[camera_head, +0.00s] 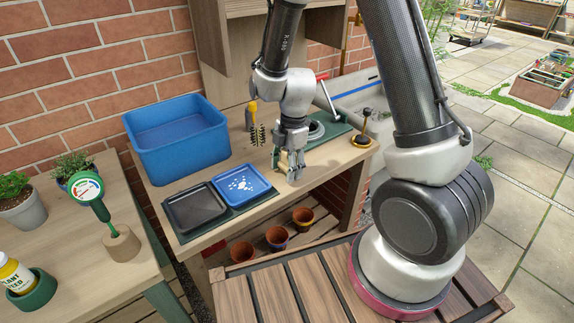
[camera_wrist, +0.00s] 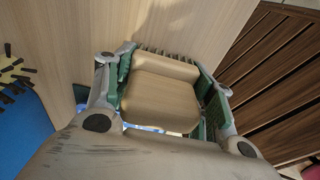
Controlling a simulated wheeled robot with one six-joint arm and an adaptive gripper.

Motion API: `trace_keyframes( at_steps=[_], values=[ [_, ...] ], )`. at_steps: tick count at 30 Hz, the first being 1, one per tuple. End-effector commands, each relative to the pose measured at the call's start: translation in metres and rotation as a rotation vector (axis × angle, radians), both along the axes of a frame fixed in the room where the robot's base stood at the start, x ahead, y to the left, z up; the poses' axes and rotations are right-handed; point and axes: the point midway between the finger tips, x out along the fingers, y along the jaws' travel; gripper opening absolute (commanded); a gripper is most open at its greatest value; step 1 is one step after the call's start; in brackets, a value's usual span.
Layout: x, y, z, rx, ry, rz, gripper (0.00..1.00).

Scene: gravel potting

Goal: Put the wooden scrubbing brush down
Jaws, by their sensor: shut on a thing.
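The wooden scrubbing brush (camera_wrist: 160,92) fills the middle of the wrist view, a pale rounded wooden block with a row of dark bristles at its far edge. My gripper (camera_wrist: 162,98) is shut on it, with a green-padded finger on each side. In the head view my gripper (camera_head: 289,165) points down at the wooden bench (camera_head: 262,207), right of the blue tray. The brush is mostly hidden by the fingers there. I cannot tell whether it touches the bench top.
A blue tray (camera_head: 268,190) with white bits and a black tray (camera_head: 168,208) lie on a green mat left of my gripper. A blue tub (camera_head: 180,158) stands behind them. A yellow-handled brush (camera_head: 252,108) is at the back. Clay pots (camera_head: 303,217) stand below.

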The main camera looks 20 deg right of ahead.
Motion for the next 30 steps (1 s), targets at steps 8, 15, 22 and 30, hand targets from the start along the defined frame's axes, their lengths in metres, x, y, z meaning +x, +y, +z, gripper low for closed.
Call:
trace_keyframes(
  at_steps=[8,15,22,30],
  values=[
    [0.0,0.0,-0.006,0.0,-0.001,-0.001,0.19],
    [0.0,0.0,-0.006,0.0,-0.001,-0.001,0.76],
    [0.0,0.0,-0.005,0.0,-0.001,0.0,0.76],
    [0.001,-0.004,0.034,0.002,-0.005,-0.002,0.76]
  ],
)
